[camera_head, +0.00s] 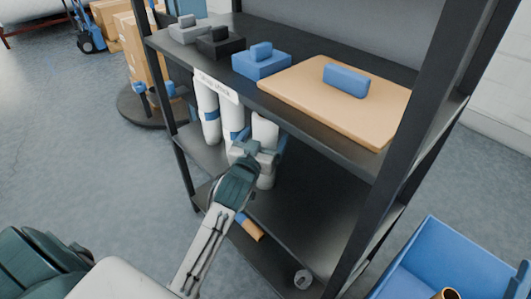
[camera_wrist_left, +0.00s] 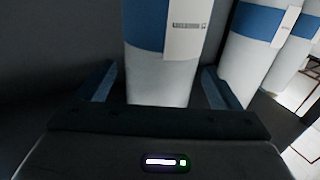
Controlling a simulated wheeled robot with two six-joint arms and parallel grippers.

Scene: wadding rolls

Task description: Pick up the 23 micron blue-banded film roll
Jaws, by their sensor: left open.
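Three upright white film rolls with blue bands stand side by side on the shelf below the top board in the head view: a left roll (camera_head: 208,108), a middle roll (camera_head: 232,115) and a right roll (camera_head: 265,130). My left gripper (camera_head: 260,149) is open in front of the right roll and partly hides it. In the left wrist view, a blue-banded roll (camera_wrist_left: 163,75) with a white label stands between the open fingers, with gaps showing on both sides. The label's print is too small to read. My right gripper is out of view.
The top board (camera_head: 300,112) holds blue, black and grey blocks and a tan board (camera_head: 345,98). Dark posts frame the rack. A blue bin (camera_head: 415,262) stands at right.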

